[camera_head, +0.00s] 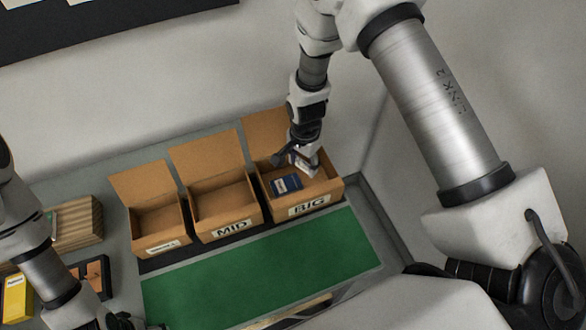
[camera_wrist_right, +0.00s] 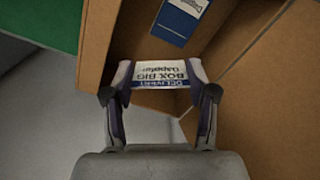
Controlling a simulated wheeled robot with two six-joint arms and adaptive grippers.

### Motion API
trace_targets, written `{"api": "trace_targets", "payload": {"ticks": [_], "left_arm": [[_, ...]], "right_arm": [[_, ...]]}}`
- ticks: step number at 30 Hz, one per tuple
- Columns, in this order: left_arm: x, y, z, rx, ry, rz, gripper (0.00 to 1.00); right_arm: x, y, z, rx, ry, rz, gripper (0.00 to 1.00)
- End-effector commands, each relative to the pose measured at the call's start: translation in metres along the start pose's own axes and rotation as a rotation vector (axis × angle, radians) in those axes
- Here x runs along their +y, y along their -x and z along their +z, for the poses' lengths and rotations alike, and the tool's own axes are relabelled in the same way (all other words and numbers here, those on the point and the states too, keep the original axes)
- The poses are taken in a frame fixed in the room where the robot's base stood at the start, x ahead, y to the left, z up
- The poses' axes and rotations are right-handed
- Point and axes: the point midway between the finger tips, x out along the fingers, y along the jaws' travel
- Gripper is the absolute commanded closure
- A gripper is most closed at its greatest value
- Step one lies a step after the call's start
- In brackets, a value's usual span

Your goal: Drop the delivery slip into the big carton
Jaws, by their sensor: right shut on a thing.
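The big carton (camera_head: 276,210) stands open at the right end of a row of three cartons, with a BIG label on its front. A blue box (camera_head: 286,184) lies inside it. My right gripper (camera_head: 302,160) is at the carton's opening, toward its back. In the right wrist view the gripper (camera_wrist_right: 160,92) is shut on the white and blue delivery slip (camera_wrist_right: 160,74), whose print reads upside down. The carton wall (camera_wrist_right: 97,45) and the blue box (camera_wrist_right: 180,20) lie beyond it. My left gripper (camera_head: 130,322) is at the bottom left, mostly cut off.
The MID carton (camera_head: 205,236) and a smaller carton (camera_head: 138,242) stand open to the left. A green mat (camera_head: 260,265) lies clear in front. A brown slatted stack (camera_head: 80,222), a yellow box (camera_head: 17,298) and a dark-framed tray (camera_head: 104,265) are at the left.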

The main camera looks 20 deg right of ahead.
Motion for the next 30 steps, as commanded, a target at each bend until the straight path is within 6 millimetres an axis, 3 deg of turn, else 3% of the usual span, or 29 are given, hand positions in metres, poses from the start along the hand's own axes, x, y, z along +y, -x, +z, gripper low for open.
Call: {"api": "trace_targets", "payload": {"ticks": [8,11,12,23,26,30], "left_arm": [[0.0,-0.004,0.0,0.001,0.0,0.0,0.19],[0.0,-0.004,0.0,0.0,0.0,0.0,0.19],[0.0,-0.004,0.0,0.0,0.0,0.0,0.19],[0.0,-0.004,0.0,0.001,0.0,0.0,0.19],[0.0,-0.004,0.0,0.001,0.0,0.0,0.19],[0.0,-0.004,0.0,0.001,0.0,0.0,0.19]], "right_arm": [[0.0,-0.005,0.0,0.0,0.0,0.0,0.53],[0.0,-0.005,0.0,0.0,0.0,0.0,0.18],[0.0,-0.005,0.0,0.0,0.0,0.0,0.14],[-0.001,-0.001,0.0,0.001,0.0,-0.001,0.14],[-0.001,0.013,-0.001,0.001,0.0,-0.003,0.14],[-0.002,0.047,-0.001,0.002,-0.001,-0.005,0.14]]}}
